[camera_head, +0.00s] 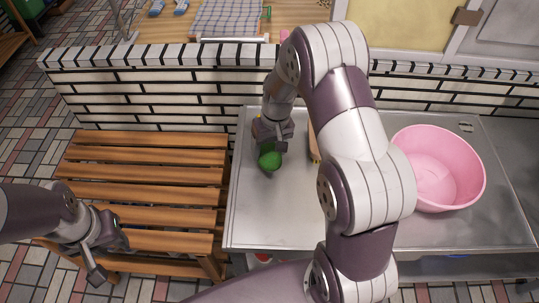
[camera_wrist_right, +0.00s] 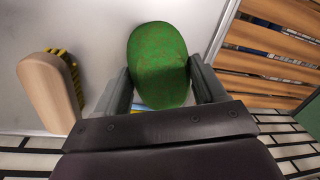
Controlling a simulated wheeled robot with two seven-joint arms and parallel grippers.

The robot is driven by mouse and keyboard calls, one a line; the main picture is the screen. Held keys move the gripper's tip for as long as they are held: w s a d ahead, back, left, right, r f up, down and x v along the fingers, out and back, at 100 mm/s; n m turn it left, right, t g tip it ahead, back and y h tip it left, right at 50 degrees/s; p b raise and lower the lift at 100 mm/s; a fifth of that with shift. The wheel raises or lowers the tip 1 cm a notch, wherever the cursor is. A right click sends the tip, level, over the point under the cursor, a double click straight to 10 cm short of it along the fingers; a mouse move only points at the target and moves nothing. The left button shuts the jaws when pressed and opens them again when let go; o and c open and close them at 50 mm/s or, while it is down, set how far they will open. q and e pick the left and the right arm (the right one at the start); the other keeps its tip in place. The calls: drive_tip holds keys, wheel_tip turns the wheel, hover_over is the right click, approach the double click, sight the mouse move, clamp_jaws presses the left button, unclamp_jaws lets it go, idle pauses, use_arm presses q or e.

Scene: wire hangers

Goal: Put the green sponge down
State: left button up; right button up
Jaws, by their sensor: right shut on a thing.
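The green sponge (camera_head: 270,158) is over the left part of the metal table (camera_head: 275,215) in the head view. My right gripper (camera_head: 270,145) is shut on it. In the right wrist view the oval sponge (camera_wrist_right: 158,62) sits between the two fingers of the right gripper (camera_wrist_right: 160,85). I cannot tell whether the sponge touches the tabletop. My left gripper (camera_head: 97,272) hangs empty by the wooden bench at the lower left; its finger gap is not clear.
A wooden-handled brush (camera_wrist_right: 50,92) lies beside the sponge; part of it shows in the head view (camera_head: 313,143). A pink basin (camera_head: 436,168) stands on the table's right. A slatted wooden bench (camera_head: 145,170) adjoins the table's left. The table's front left is clear.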

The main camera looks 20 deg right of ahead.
sight(269, 157)
drive_tip(key=shift+f, duration=1.9)
drive_tip(key=o, duration=1.2)
drive_tip(key=shift+c, duration=0.2)
drive_tip(key=r, duration=0.4)
drive_tip(key=d+r, duration=0.1)
drive_tip(key=r, duration=0.7)
drive_tip(key=shift+d, duration=0.2)
drive_tip(key=s+a, duration=0.2)
drive_tip(key=s, duration=0.5)
drive_tip(key=s+a+n+t+h, duration=0.1)
drive_tip(key=s+a, duration=0.2)
drive_tip(key=s, duration=0.4)
drive_tip(key=shift+s+r, duration=0.4)
drive_tip(key=shift+r, duration=0.05)
